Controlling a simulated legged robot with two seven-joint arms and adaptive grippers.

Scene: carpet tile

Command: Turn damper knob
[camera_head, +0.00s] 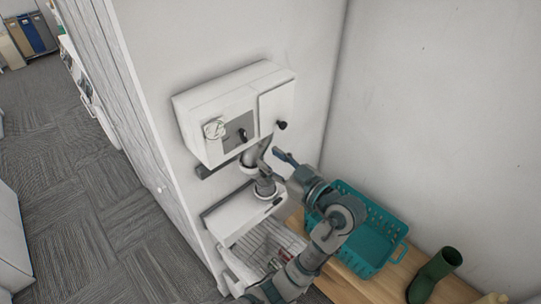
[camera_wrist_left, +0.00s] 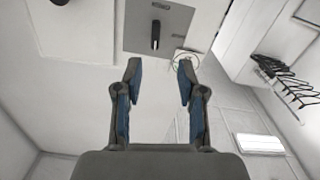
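A white box (camera_head: 222,104) is mounted on the wall. A grey plate (camera_head: 232,142) on its front carries a small black knob (camera_head: 242,134), which I take as the damper knob. In the left wrist view the knob (camera_wrist_left: 155,35) lies ahead of the fingertips, roughly in line with the gap between them. My left gripper (camera_head: 271,151) is open and empty, in front of the box and below right of the knob. Its two fingers stand apart in the wrist view (camera_wrist_left: 159,72), not touching the knob. My right gripper is not in view.
A second black knob (camera_head: 282,125) sits on the box's right door. A round pale dial (camera_head: 214,129) is left of the plate. Below are a white unit (camera_head: 238,212), a teal basket (camera_head: 398,232) and a green boot (camera_head: 435,274) on a wooden bench. Carpet is open at left.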

